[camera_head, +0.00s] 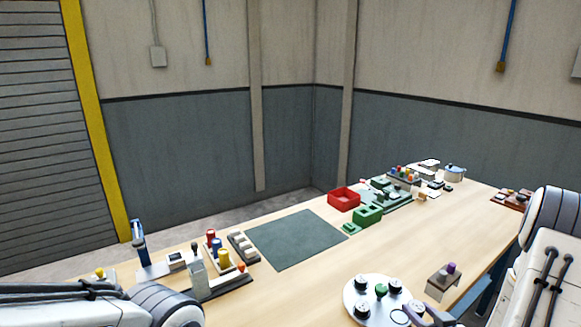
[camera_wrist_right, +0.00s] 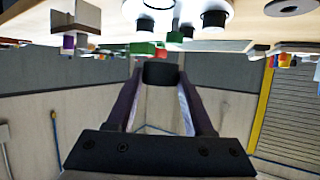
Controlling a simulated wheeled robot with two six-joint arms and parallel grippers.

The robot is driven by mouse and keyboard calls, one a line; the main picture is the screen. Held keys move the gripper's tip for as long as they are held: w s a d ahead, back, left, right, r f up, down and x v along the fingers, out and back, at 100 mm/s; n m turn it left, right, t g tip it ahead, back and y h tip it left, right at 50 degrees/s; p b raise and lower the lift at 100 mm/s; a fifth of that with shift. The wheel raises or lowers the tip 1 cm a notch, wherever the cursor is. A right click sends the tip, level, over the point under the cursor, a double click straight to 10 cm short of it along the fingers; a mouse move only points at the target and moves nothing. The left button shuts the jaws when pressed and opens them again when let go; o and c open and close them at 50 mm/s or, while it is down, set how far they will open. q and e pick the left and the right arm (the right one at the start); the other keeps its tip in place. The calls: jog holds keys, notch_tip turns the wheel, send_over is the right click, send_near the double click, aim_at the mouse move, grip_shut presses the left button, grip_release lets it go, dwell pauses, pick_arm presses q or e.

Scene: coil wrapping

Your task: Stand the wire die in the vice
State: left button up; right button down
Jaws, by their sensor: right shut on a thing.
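My right gripper (camera_head: 415,314) is low at the front edge of the head view, beside a round white plate (camera_head: 354,290). In the right wrist view the same gripper (camera_wrist_right: 160,82) is shut on a short dark round piece, which looks like the wire die (camera_wrist_right: 160,73), held at its fingertips. In the head view I cannot pick the die out clearly. A green block (camera_head: 368,215) in the middle of the table may be the vice, but it is too small to be sure. My left arm shows at the lower left; its gripper is out of view.
The plate carries several black-and-white cylinders and a green piece (camera_head: 381,289). A small stand with purple pieces (camera_head: 444,280) is to its right. A red bin (camera_head: 344,199) and crowded fixtures are farther back. The dark green mat (camera_head: 295,240) is bare.

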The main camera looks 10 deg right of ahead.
jog(key=a+f+n+g+y, duration=0.2)
jog(key=a+n+y, duration=0.2)
jog(key=a, duration=0.3)
jog(key=w+a+f+n+g+y, duration=0.1)
jog(key=a+n+y, duration=0.3)
jog(key=a, duration=0.4)
jog(key=w+a+f+n+g+y, duration=0.1)
jog(key=a+n+y, duration=0.3)
jog(key=a, duration=0.4)
jog(key=shift+w+f+g+y+b, duration=0.2)
jog(key=shift+f+g+y+b, duration=0.1)
jog(key=shift+f+g, duration=0.6)
jog(key=d+r+m+t+h, duration=0.2)
jog(key=d+m+h, duration=0.2)
jog(key=d, duration=0.3)
jog(key=s+d+r+m+t+h, duration=0.1)
jog(key=d+r+m+t+h, duration=0.1)
jog(key=d, duration=0.6)
jog(key=s+d+r+m+t+h, duration=0.1)
jog(key=d+m+h, duration=0.4)
jog(key=d+h, duration=0.1)
jog(key=shift+d+r+m+t+p, duration=0.3)
jog(key=shift+d+r+t+p, duration=0.1)
jog(key=shift+d, duration=0.25)
jog(key=s+d+r+m+g+h, duration=0.1)
jog(key=s+d+m+h, duration=0.2)
jog(key=d, duration=0.3)
jog(key=shift+s+d+r+m+h, duration=0.15)
jog(key=shift+s+m+h, duration=0.15)
jog(key=shift+s+h, duration=0.55)
